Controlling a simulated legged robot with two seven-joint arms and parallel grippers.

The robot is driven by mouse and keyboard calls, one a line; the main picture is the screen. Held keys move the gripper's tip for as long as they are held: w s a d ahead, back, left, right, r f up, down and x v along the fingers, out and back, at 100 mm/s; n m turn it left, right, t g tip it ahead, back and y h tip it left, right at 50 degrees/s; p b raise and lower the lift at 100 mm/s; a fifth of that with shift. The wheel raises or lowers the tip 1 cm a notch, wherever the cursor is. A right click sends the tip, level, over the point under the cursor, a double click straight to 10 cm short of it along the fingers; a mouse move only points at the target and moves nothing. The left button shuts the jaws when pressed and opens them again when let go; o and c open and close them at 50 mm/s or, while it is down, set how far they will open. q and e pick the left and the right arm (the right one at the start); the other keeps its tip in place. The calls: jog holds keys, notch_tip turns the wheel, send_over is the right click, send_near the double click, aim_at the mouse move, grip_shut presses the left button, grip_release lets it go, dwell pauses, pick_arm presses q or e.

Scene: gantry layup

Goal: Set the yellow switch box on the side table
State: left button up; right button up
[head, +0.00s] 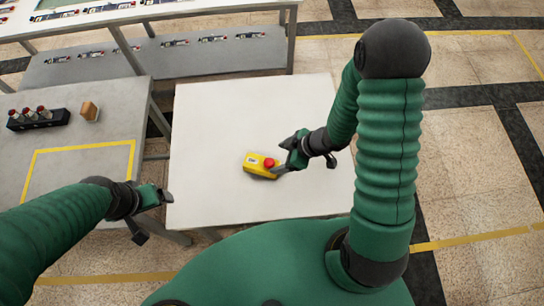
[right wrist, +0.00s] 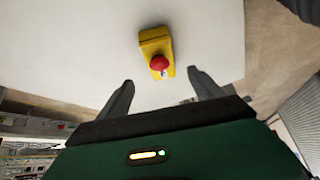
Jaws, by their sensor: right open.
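The yellow switch box (head: 255,166) with a red button lies on the white side table (head: 235,110). My right gripper (head: 281,158) is just to the right of the box in the head view. In the right wrist view the box (right wrist: 155,42) lies on the white surface beyond and between the two spread fingers (right wrist: 160,92). The right gripper is open and empty, and the box is clear of its fingers in that view. My left gripper (head: 156,214) hangs near the left table's front right corner, away from the box; its fingers are hard to make out.
A grey table (head: 60,140) at the left has a yellow taped outline, a black holder with several red-topped items (head: 40,115) and a small tan block (head: 90,111). A long bench (head: 150,60) with parts stands behind. Most of the white table is clear.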

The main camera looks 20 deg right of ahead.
jog(key=w+d+r+m+h, duration=0.2)
jog(key=d+r+m+h, duration=0.3)
jog(key=r, duration=0.3)
jog(key=s+a+r+m+g, duration=0.1)
jog(key=s+a+r+m, duration=0.3)
jog(key=s, duration=0.3)
jog(key=shift+s+r+m+g, duration=0.15)
jog(key=shift+r+m+g, duration=0.15)
jog(key=shift+r+m, duration=0.3)
jog(key=shift+s, duration=0.1)
